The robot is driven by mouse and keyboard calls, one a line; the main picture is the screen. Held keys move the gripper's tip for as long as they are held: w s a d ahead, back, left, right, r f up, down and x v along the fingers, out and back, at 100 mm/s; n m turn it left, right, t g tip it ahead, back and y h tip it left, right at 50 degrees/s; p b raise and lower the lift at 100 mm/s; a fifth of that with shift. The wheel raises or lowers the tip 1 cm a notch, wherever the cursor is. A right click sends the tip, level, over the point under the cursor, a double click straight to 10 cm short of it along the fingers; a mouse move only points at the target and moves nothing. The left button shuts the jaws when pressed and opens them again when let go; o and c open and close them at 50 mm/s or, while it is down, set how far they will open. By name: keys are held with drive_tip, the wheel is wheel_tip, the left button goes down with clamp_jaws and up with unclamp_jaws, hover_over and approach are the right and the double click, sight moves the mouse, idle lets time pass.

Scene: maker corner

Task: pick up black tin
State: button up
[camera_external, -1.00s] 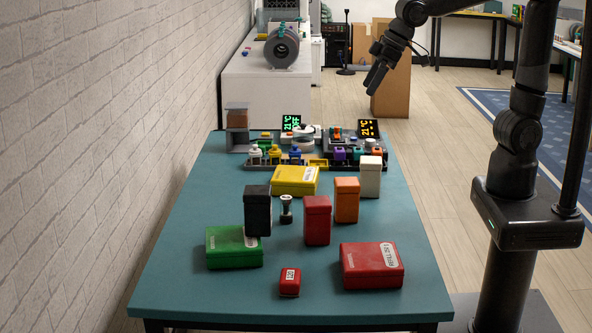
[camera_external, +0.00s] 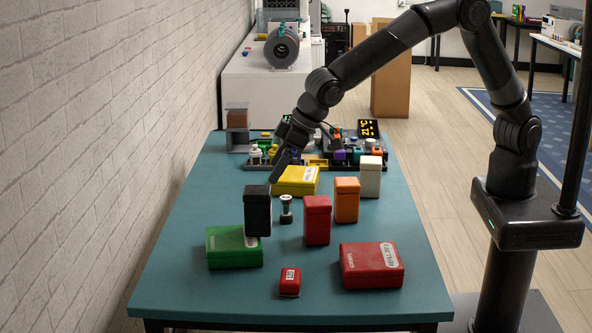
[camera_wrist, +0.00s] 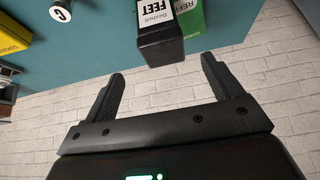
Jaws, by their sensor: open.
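The black tin (camera_external: 257,211) stands upright on the teal table (camera_external: 175,265), just behind the green box (camera_external: 234,247). In the wrist view the black tin (camera_wrist: 160,38) shows beyond the fingertips, near the middle, with a white label reading "FEET". My gripper (camera_external: 281,172) is above the table, behind and slightly right of the tin in the external view. In the wrist view my gripper (camera_wrist: 160,75) has its two fingers spread apart with nothing between them. The tin is ahead of the fingers, not between them.
A small grey-and-black cylinder (camera_external: 286,209) stands right of the tin. A tall red tin (camera_external: 317,220), an orange tin (camera_external: 346,200) and a white tin (camera_external: 370,177) stand further right. A yellow box (camera_external: 295,181) lies behind. A red box (camera_external: 371,266) and small red tin (camera_external: 290,282) are in front.

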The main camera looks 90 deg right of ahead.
sight(263, 190)
drive_tip(key=x, duration=1)
drive_tip(key=shift+a+f, duration=0.15)
drive_tip(key=shift+f, duration=0.1)
drive_tip(key=shift+c, duration=0.2)
drive_tip(key=c, duration=1.4)
drive_tip(key=shift+o, duration=0.2)
drive_tip(key=shift+r, duration=0.15)
